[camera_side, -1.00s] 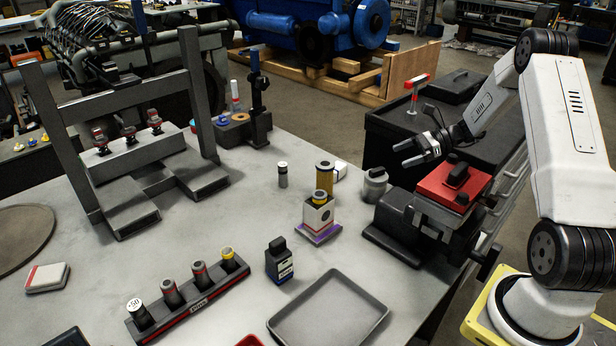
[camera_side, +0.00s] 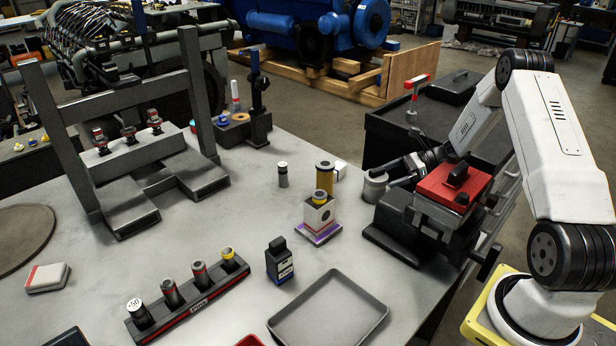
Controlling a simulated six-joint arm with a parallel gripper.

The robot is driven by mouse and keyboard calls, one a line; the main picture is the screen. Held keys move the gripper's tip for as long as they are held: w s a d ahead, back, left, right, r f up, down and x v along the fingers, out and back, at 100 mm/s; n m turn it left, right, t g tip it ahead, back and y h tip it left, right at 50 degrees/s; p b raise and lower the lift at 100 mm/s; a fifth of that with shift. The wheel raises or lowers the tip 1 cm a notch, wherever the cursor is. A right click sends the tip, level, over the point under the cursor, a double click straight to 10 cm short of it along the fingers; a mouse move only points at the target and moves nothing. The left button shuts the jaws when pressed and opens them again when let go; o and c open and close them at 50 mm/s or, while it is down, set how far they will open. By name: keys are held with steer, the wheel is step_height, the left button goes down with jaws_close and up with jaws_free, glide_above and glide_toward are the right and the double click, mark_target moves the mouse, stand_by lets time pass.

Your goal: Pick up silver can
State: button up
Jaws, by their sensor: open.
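The silver can (camera_side: 374,188) stands upright on the grey table, at its right side beside the vise. My gripper (camera_side: 386,174) has come down from the right to the can's upper part. Its fingers are open, and in the picture they cover the can's top and right edge. I cannot tell whether the fingers touch the can or how far they reach around it.
The vise with a red block (camera_side: 453,185) stands just right of the can, close under my gripper. An empty tray (camera_side: 328,312) lies in front.

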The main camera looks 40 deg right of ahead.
mark_target(385, 177)
steer(key=shift+x, duration=2.6)
steer(key=c, duration=1.2)
steer(key=shift+r, duration=0.2)
steer(key=shift+r, duration=4.85)
